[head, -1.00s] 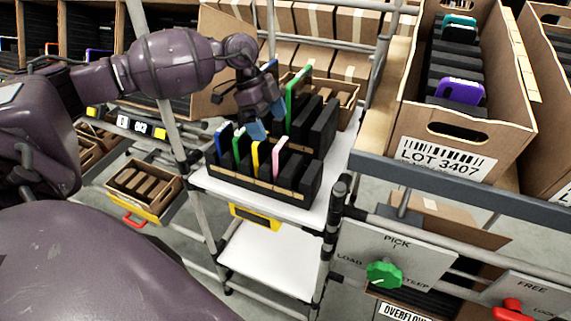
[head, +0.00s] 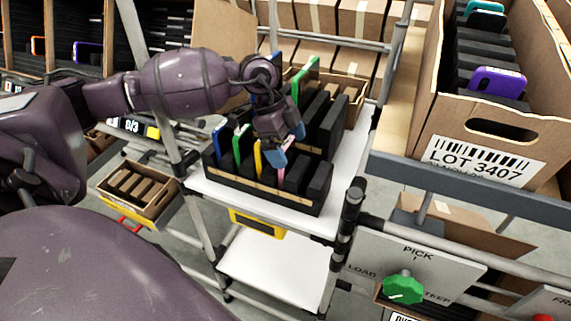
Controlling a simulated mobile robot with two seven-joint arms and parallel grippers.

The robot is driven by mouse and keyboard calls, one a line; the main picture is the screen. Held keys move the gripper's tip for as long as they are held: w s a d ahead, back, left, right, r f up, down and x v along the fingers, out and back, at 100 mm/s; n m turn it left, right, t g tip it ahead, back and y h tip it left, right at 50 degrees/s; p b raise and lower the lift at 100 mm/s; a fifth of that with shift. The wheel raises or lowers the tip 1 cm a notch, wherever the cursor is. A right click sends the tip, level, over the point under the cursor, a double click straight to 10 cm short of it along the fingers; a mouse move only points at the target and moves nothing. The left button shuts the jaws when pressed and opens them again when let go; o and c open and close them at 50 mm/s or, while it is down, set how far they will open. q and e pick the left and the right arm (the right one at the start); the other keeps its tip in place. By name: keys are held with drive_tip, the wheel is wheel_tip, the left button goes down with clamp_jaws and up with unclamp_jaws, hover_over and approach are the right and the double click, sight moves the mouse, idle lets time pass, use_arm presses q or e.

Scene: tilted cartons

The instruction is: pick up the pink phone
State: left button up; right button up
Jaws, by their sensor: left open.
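The pink phone (head: 282,176) stands upright in a slot of the black rack (head: 240,187) on the white shelf. A yellow phone (head: 258,159), a green phone (head: 240,150) and a blue phone (head: 221,138) stand to its left in the same rack. My left gripper (head: 287,147), with blue fingertips, is right above the pink phone and hides its top. It is open; I cannot tell whether the fingertips touch the phone. My right gripper is not in view.
A second black rack behind holds a taller green phone (head: 305,72). A tilted carton marked LOT 3407 (head: 479,155) stands at the right, with a purple phone (head: 497,82) inside. A panel with a green knob (head: 403,288) is at the lower right. Grey posts frame the shelf.

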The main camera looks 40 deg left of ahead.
use_arm(q)
drive_tip(key=shift+x, duration=0.85)
drive_tip(key=shift+c, duration=0.2)
drive_tip(key=c, duration=0.8)
